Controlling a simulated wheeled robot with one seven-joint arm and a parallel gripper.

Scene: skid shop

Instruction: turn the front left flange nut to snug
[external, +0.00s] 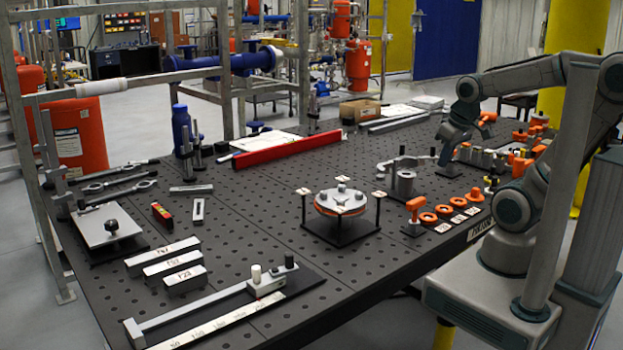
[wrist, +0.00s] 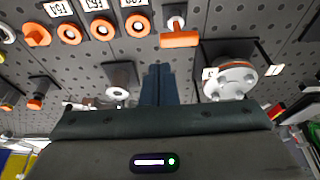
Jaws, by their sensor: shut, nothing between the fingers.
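The flange (external: 340,203) is a grey disc with an orange ring, on a dark stand with labelled posts around it, near the table's middle front. Small grey nuts show on its top, but I cannot tell the front left one apart. The flange also shows in the wrist view (wrist: 232,77), right of my fingers. My gripper (external: 449,168) points down over the right part of the table, apart from the flange and well to its right. Its dark fingers show together and empty in the wrist view (wrist: 159,72).
An orange-handled tool (external: 414,212) and several orange rings (external: 428,218) line the table's near right edge. A grey holder with a cylinder (external: 403,182) stands between my gripper and the flange. A red bar (external: 287,149) lies behind. Bare perforated table (external: 245,220) lies left of the flange.

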